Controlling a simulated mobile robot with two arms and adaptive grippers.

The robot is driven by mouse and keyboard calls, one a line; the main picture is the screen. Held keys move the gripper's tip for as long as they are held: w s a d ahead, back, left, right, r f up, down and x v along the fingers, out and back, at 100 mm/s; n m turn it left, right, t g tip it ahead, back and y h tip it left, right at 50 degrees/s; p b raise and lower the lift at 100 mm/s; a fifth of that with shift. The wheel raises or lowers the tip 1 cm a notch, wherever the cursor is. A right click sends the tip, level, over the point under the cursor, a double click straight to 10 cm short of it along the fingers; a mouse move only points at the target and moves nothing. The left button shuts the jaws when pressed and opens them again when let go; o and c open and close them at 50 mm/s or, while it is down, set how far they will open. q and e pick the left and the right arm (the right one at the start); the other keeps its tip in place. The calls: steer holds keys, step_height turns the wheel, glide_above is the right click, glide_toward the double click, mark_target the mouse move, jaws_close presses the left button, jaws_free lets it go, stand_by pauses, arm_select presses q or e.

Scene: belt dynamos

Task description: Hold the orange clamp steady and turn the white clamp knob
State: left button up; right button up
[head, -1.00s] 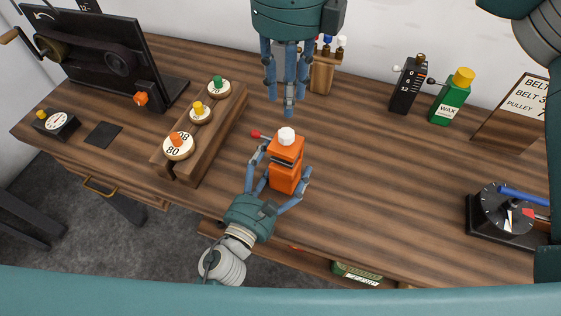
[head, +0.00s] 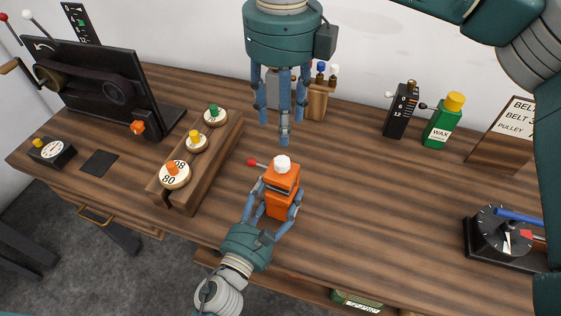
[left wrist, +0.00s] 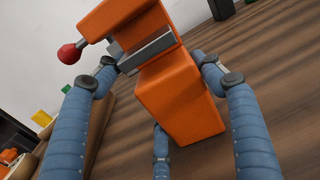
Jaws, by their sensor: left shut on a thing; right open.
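The orange clamp (head: 284,178) stands upright on the wooden bench, with a white knob (head: 282,163) on top and a red-tipped lever (head: 252,162) at its left. My left gripper (head: 275,205) is shut on the clamp's lower body, fingers on both sides. In the left wrist view the orange body (left wrist: 180,95) fills the middle between the fingers; its top and the white knob are out of that view. My right gripper (head: 284,125) is open and empty, fingers pointing down. In the picture its fingertips lie just above the white knob, apart from it; their exact height is unclear.
A wooden rack (head: 222,145) with several knobbed discs stands left of the clamp. A black belt panel (head: 90,80) is farther left. A green wax bottle (head: 444,122), a black numbered block (head: 401,112) and a dial device (head: 500,235) stand right. Bench right of the clamp is clear.

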mark_target(282, 160)
step_height(282, 160, down, 11)
steer(key=shift+r, duration=0.2)
jaws_close()
